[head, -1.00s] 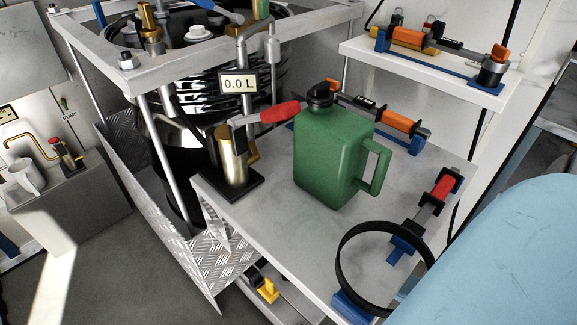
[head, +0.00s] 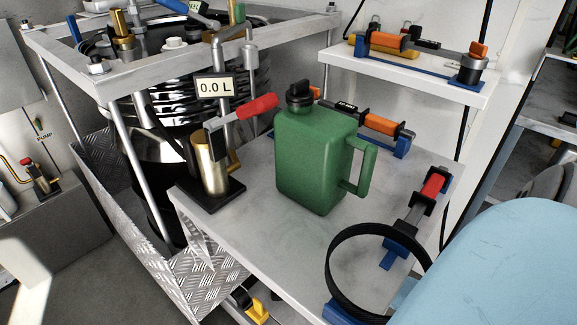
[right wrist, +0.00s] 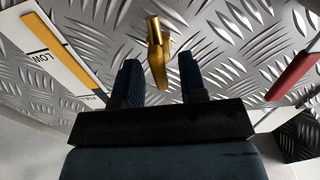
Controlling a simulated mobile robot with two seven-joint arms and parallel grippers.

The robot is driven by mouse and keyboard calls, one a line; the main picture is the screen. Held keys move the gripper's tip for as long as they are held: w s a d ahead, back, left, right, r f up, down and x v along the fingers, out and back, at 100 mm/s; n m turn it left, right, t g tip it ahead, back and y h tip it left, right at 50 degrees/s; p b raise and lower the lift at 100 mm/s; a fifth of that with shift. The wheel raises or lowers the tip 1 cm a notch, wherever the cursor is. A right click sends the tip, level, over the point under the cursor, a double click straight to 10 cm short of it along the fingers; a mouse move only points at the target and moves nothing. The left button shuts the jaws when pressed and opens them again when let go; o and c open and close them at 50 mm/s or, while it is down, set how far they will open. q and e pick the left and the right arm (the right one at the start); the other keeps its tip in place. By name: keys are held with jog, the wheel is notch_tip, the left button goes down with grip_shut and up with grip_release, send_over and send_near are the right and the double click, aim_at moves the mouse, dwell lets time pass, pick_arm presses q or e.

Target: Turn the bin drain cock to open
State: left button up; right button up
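In the right wrist view a brass fitting (right wrist: 157,52) with a downward tongue stands in front of ridged metal plate; it looks like the drain cock, but I cannot tell for certain. My right gripper (right wrist: 160,80) is open, one dark finger on each side of the tongue's lower end; contact is not visible. The diamond-plate bin (head: 205,283) is at lower left in the head view. A yellow part (head: 250,306) shows low beside it, partly cut off by the frame. My left gripper is in neither view.
A green jerrycan (head: 312,160) stands on the grey table (head: 262,230), beside a brass cylinder (head: 210,163) with a red-handled lever. A black ring (head: 333,262) is at the table's front. A red handle (right wrist: 292,75) and a level gauge (right wrist: 45,50) flank my right gripper.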

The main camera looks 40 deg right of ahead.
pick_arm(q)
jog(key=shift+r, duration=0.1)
pick_arm(e)
grip_shut()
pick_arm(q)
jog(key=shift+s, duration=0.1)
pick_arm(e)
jog(key=shift+n, duration=0.4)
pick_arm(q)
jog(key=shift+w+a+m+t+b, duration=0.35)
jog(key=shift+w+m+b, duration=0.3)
jog(key=shift+b, duration=0.4)
pick_arm(e)
jog(key=n, duration=1.6)
jog(key=shift+a+f+n, duration=0.25)
jog(key=shift+f+n, duration=0.05)
jog(key=shift+n, duration=0.1)
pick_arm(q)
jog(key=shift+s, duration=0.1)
pick_arm(e)
jog(key=shift+s, duration=0.1)
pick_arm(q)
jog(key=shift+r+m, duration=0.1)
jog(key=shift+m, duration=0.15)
pick_arm(e)
jog(key=shift+n, duration=0.3)
